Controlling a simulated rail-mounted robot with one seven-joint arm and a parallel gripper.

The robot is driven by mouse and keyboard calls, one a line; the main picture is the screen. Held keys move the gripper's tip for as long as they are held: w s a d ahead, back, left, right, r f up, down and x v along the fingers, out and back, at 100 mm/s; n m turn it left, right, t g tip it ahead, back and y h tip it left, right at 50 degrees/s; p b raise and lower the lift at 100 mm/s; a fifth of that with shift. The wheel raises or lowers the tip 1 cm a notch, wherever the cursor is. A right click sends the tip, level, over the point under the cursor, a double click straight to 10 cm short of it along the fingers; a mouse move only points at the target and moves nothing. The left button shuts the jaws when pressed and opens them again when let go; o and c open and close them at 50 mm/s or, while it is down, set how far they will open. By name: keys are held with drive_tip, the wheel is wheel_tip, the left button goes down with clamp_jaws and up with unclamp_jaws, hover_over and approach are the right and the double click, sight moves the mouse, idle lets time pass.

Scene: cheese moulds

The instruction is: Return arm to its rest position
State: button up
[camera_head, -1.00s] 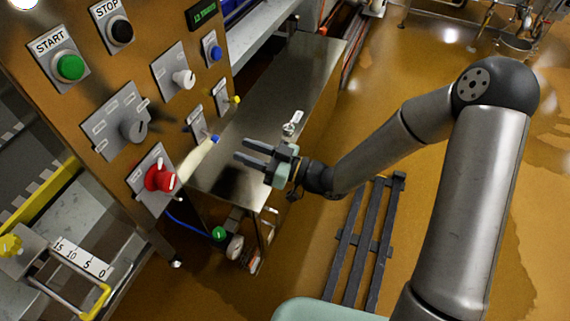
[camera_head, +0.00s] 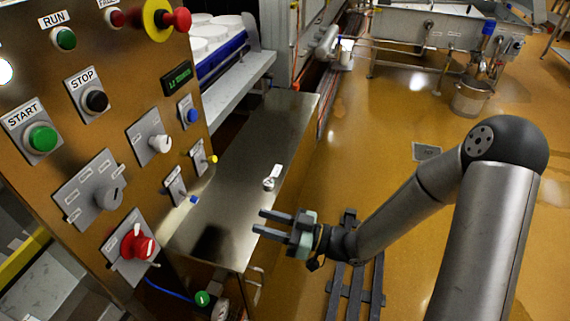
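My gripper (camera_head: 264,224) is at the lower middle of the head view, with two dark parallel fingers pointing left. The fingers are apart, with nothing between them. It appears in front of the lower right edge of the steel table (camera_head: 255,150), touching nothing that I can make out. My arm reaches in from the right, bent at a high elbow, with the forearm sloping down to the left.
A control panel with START button (camera_head: 42,138), STOP button (camera_head: 97,101) and red rotary switch (camera_head: 137,244) stands at left. A small metal item (camera_head: 270,183) lies on the table. A dark slatted rack (camera_head: 354,285) is on the floor under my forearm. Open floor lies beyond.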

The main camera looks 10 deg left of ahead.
drive_tip(key=w+d+f+m+t+h+p, duration=0.2)
drive_tip(key=w+d+m+t+h+p, duration=0.3)
drive_tip(key=w+d+h, duration=0.6)
drive_tip(key=s+d+r+m+h, duration=0.2)
drive_tip(key=s+d+r+h, duration=0.15)
drive_tip(key=d+h, duration=0.45)
drive_tip(key=s+d+r+m+g+h+p, duration=0.2)
drive_tip(key=s+d+r+m, duration=0.2)
drive_tip(key=s+d+r, duration=0.25)
drive_tip(key=s+r+m+g+y+p, duration=0.1)
drive_tip(key=s+r+m+g, duration=0.2)
drive_tip(key=s, duration=0.9)
drive_tip(key=shift+s+r+m+g+p, duration=0.3)
drive_tip(key=shift+s+r+m+p, duration=0.1)
drive_tip(key=shift+r, duration=0.5)
drive_tip(key=shift+d, duration=0.1)
